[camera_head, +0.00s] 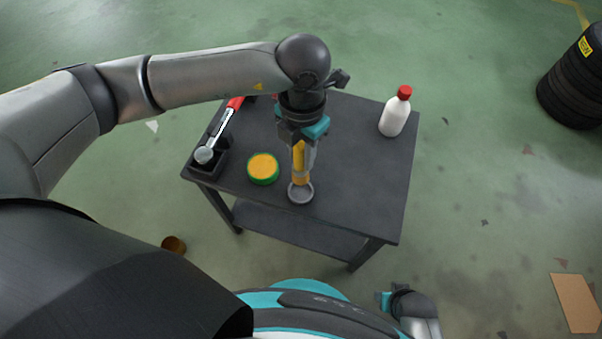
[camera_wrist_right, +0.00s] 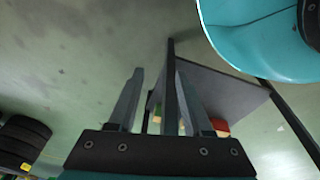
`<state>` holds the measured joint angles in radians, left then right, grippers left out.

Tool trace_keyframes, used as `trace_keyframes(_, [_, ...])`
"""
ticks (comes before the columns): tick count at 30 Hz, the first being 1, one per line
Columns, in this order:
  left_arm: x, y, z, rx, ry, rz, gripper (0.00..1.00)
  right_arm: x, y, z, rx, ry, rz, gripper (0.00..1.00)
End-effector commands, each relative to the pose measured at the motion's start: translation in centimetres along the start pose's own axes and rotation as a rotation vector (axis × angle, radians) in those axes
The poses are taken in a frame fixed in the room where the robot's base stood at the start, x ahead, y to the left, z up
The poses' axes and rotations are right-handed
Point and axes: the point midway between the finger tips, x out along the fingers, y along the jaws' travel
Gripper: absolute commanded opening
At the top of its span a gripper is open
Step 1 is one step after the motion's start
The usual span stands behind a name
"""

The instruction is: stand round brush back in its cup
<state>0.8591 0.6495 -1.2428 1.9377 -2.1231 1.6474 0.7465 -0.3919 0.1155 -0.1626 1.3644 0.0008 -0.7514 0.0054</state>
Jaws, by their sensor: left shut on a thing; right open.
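The round brush (camera_head: 299,160) shows as an upright yellow shaft over the dark table. My left gripper (camera_head: 301,141) points down from above and is shut on its upper part. The brush's lower end meets a small grey round cup (camera_head: 300,193) near the table's front edge. I cannot tell whether that end sits inside the cup or just above it. My right gripper (camera_head: 386,300) is low in front of the table, away from the brush. In the right wrist view its two fingers (camera_wrist_right: 158,101) are apart with nothing held between them.
A yellow-and-green round tin (camera_head: 263,168) stands just left of the cup. A black tray (camera_head: 207,163) with a red-handled tool (camera_head: 226,117) lies at the table's left. A white red-capped bottle (camera_head: 395,113) stands at the back right. The table's right front is clear.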

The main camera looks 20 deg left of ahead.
Motion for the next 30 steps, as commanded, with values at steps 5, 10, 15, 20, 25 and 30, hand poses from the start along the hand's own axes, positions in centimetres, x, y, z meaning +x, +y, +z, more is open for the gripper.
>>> trace_keyframes(5, [2.9, 0.0, 0.0, -0.002, 0.001, -0.001, 0.0, -1.2, -0.6, -1.4, 0.004, 0.005, -0.009, 0.5])
trace_keyframes(10, [4.2, 0.0, 0.1, -0.001, -0.001, 0.0, 0.0, -2.2, -0.9, -2.1, 0.006, 0.005, -0.013, 0.5])
trace_keyframes(15, [4.9, 0.0, 0.1, -0.001, 0.0, -0.001, 0.0, -2.7, -1.0, -2.4, 0.007, 0.006, -0.015, 0.5])
trace_keyframes(20, [6.7, 0.0, 0.1, -0.001, 0.0, 0.0, 0.0, -3.6, -1.1, -3.4, 0.009, 0.021, -0.016, 0.5])
trace_keyframes(25, [7.9, 0.0, 0.2, -0.001, -0.001, 0.0, 0.0, -4.5, -1.1, -4.1, 0.01, 0.03, -0.017, 0.5])
trace_keyframes(30, [7.9, 0.0, 0.2, -0.001, -0.001, 0.0, 0.0, -4.6, -1.1, -4.1, 0.01, 0.029, -0.016, 0.5])
